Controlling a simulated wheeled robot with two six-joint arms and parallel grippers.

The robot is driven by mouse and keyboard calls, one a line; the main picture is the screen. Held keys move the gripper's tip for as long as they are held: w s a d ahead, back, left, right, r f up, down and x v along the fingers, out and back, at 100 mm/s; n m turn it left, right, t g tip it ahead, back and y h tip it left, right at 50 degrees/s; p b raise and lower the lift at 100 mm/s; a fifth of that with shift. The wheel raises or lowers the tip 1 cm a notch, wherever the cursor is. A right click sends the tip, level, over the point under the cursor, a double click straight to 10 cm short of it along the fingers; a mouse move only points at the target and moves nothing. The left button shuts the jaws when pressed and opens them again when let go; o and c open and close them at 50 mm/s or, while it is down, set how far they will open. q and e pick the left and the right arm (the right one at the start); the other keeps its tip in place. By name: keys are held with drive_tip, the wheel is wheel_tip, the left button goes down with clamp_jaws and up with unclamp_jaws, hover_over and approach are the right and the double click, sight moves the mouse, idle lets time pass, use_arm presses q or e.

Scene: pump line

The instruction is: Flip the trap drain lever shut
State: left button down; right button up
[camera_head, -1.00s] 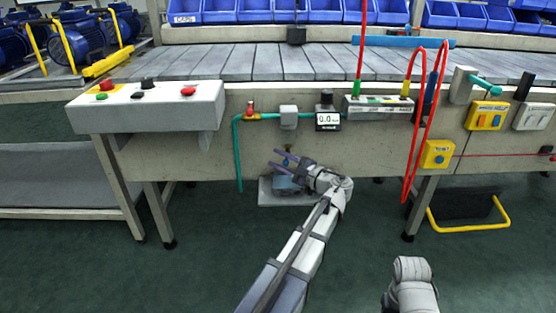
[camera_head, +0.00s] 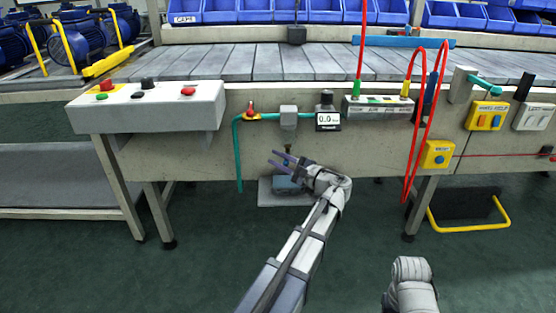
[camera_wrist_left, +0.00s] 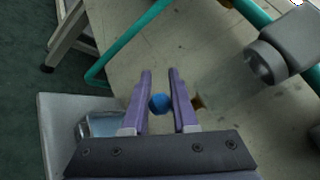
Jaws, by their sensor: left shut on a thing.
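The trap is a grey housing (camera_head: 289,116) on the bench front, and it also shows at the upper right of the left wrist view (camera_wrist_left: 285,48). The drain lever's round blue knob (camera_wrist_left: 160,103) shows between the purple fingers of my left gripper (camera_wrist_left: 160,88). A small brass-coloured part (camera_wrist_left: 199,102) shows just right of the fingers. In the head view my left gripper (camera_head: 279,160) is below the trap, its fingers pointing up and left. It is shut on the knob. The lever's arm is mostly hidden. My right gripper is out of view.
A clear container (camera_wrist_left: 104,125) stands on a grey slab (camera_head: 270,198) below the gripper. A teal pipe (camera_head: 238,160) runs down left of the trap, with a red-handled valve (camera_head: 251,110) above. A gauge (camera_head: 328,120) sits to the right. A red hose hangs further right.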

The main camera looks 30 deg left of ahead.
use_arm(q)
drive_tip(key=shift+s, duration=0.1)
drive_tip(key=shift+w+a+m+t+h, duration=0.25)
drive_tip(key=shift+a+m+t+h, duration=0.2)
drive_tip(key=shift+m+t+h, duration=0.9)
drive_tip(key=shift+w+a+m+t+h, duration=0.4)
drive_tip(key=shift+m+t, duration=0.65)
drive_tip(key=shift+t, duration=0.85)
drive_tip(key=shift+w+a+m+t+h, duration=0.15)
drive_tip(key=shift+a+m+t+h, duration=0.35)
drive_tip(key=shift+m+t+h, duration=0.9)
drive_tip(key=shift+t+y, duration=0.35)
drive_tip(key=c, duration=1)
unclamp_jaws()
